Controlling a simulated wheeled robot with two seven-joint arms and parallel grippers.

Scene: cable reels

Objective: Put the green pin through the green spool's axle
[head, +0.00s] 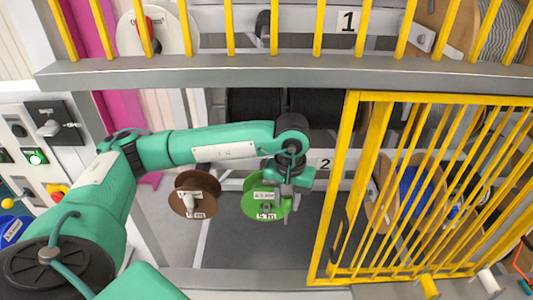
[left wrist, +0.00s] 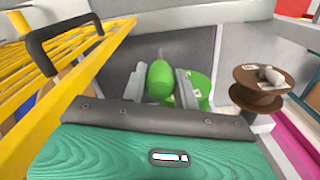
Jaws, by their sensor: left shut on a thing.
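The green spool (head: 250,208) hangs in the opening in the head view, below and behind my left gripper (head: 276,190), with white labels on its face. In the left wrist view the green spool (left wrist: 203,101) shows partly behind the right finger. My left gripper (left wrist: 163,88) is shut on the green pin (left wrist: 160,78), whose rounded green end shows between the two fingers. The gripper hides much of the pin and part of the spool, so I cannot tell whether the pin's tip is inside the axle. My right gripper is not in view.
A brown spool (head: 182,187) with a pale pin through it hangs left of the green one. A yellow barred gate (head: 345,190) stands open close at the right, and a grey rail (head: 230,70) crosses above. A yellow peg (head: 428,285) and a white peg (head: 488,281) are at lower right.

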